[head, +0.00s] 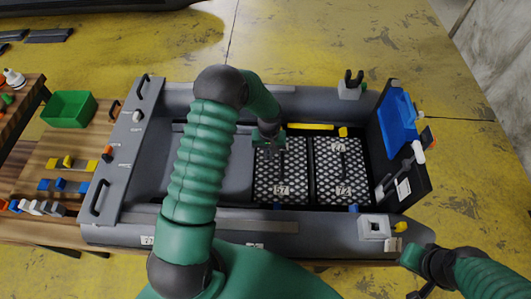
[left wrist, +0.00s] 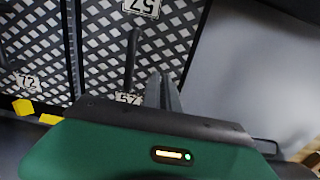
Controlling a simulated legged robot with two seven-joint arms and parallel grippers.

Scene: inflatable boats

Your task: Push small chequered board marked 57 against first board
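The black-and-white chequered board marked 57 (head: 281,188) lies in the grey boat. The first board, marked 72 (head: 341,160), lies to its right, with a narrow dark gap between them. In the left wrist view board 57 (left wrist: 100,50) has a dark upright handle (left wrist: 132,60); board 72 (left wrist: 28,45) is at the left. My left gripper (head: 268,135) is over the upper left part of board 57. Its fingers (left wrist: 163,92) look shut together, beside the handle; contact cannot be told. My right gripper (head: 432,265) is outside the boat at the lower right, its fingers unclear.
A grey floor panel (head: 218,165) fills the boat left of board 57. A yellow bar (head: 310,127) lies above the boards. A blue item (head: 398,123) is on the dark transom at right. A wooden table with a green bin (head: 68,109) and small parts stands left.

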